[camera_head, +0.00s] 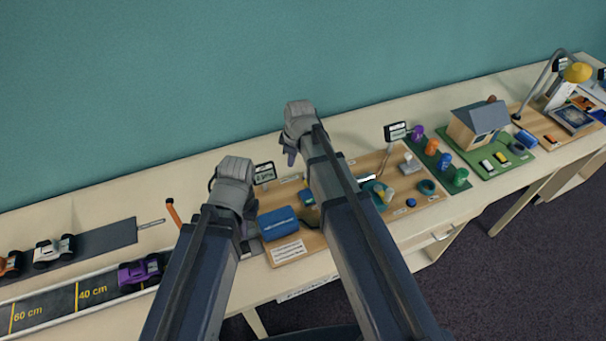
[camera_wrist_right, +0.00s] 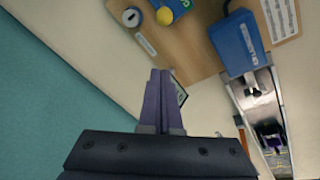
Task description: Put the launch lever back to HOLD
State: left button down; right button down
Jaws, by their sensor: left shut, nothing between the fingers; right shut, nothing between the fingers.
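An orange stick (camera_head: 173,213), which looks like the launch lever, stands tilted beside the track at the left of my left arm. Any HOLD marking is too small to read. My left gripper (camera_head: 248,230) is shut and empty, to the right of the stick and close to the blue box. My right gripper (camera_head: 291,157) is shut and empty near the back edge of the table; its closed fingers also show in the right wrist view (camera_wrist_right: 158,98).
The track (camera_head: 55,309) with distance marks runs left, with a purple car (camera_head: 140,271) on it. A white car (camera_head: 53,251) stands behind. A blue box (camera_head: 278,223) sits on a wooden board. More exhibits, including a model house (camera_head: 478,127), stand to the right.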

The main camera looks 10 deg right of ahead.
jog(key=shift+f, duration=0.1)
